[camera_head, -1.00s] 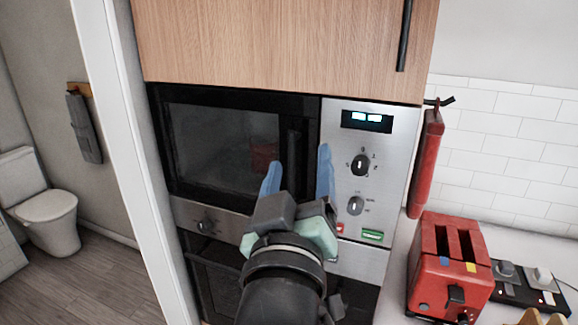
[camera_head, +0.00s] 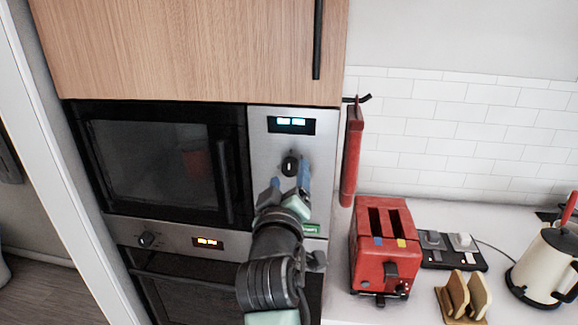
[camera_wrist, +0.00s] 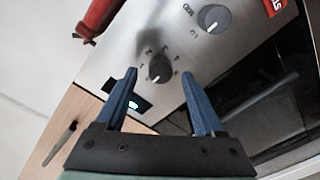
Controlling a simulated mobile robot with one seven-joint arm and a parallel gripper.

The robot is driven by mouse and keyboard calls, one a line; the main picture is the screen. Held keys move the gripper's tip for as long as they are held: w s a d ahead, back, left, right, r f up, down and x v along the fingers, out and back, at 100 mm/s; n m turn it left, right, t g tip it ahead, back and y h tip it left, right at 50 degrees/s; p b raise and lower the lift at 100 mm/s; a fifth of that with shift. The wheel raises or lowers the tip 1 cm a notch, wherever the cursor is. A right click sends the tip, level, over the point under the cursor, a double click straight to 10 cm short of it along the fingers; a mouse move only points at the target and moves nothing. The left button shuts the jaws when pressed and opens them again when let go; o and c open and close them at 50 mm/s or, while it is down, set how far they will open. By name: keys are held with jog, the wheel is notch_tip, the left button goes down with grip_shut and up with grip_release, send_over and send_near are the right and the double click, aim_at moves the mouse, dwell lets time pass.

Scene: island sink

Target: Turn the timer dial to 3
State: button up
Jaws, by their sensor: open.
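The upper dial (camera_head: 289,165) is a black knob on the microwave's steel panel, below a lit display (camera_head: 291,124). In the wrist view the dial (camera_wrist: 160,66) is ringed by small numbers, and its white mark points roughly toward the display. The numbers are too small to read surely. My gripper (camera_head: 289,179) is open in front of the panel, just below the dial in the head view. In the wrist view my gripper (camera_wrist: 160,75) has its blue fingers on either side of the dial, with gaps on both sides. I cannot tell how far the tips are from the panel.
A second dial (camera_wrist: 214,18) sits lower on the panel, hidden behind my gripper in the head view. The microwave door handle (camera_head: 225,180) is left of the panel.

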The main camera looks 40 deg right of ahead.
jog(key=shift+x, duration=0.8)
grip_shut()
